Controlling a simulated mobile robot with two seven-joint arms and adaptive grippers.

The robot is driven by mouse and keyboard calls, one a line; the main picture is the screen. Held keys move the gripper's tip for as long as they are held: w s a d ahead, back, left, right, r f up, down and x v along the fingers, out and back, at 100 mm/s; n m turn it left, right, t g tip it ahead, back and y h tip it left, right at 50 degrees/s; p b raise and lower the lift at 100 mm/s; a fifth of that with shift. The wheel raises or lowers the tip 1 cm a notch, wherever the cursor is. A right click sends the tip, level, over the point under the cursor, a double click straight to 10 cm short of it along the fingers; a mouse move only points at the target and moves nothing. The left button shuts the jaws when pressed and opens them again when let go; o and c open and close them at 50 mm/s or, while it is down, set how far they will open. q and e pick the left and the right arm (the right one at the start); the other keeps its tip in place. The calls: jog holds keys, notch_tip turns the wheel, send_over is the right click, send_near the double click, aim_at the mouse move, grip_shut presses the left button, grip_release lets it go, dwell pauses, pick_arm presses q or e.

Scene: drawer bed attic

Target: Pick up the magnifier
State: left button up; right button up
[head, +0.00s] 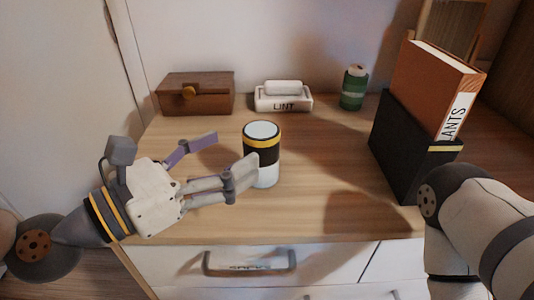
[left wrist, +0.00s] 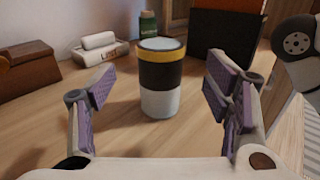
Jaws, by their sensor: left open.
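An upright cylinder (head: 263,155) stands on the wooden top, with a pale glassy top, a yellow band, a black middle and a white base. It is the only thing here that could be the magnifier. My left gripper (head: 233,151) is open and empty at its left, and one fingertip covers part of its lower side. In the left wrist view the cylinder (left wrist: 161,80) appears centred between the spread fingers, a little beyond them. Whether a fingertip touches it cannot be told. My right gripper is out of view; only part of my right arm shows.
A black holder (head: 408,148) with an orange book (head: 436,85) stands at the right. A drawer handle (head: 249,263) is below the front edge. Bare wood surrounds the cylinder.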

aim_at(246, 138)
pick_arm(q)
jog(key=x, duration=0.3)
jog(key=r+p+x, duration=0.1)
jog(key=x, duration=0.2)
jog(key=shift+w+d+r, duration=0.15)
jog(key=shift+w+d, duration=0.05)
jog(key=shift+d, duration=0.1)
jog(key=shift+w+d, duration=0.2)
jog(key=c, duration=1.3)
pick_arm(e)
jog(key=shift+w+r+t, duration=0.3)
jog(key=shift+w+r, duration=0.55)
pick_arm(q)
jog(key=shift+c, duration=0.2)
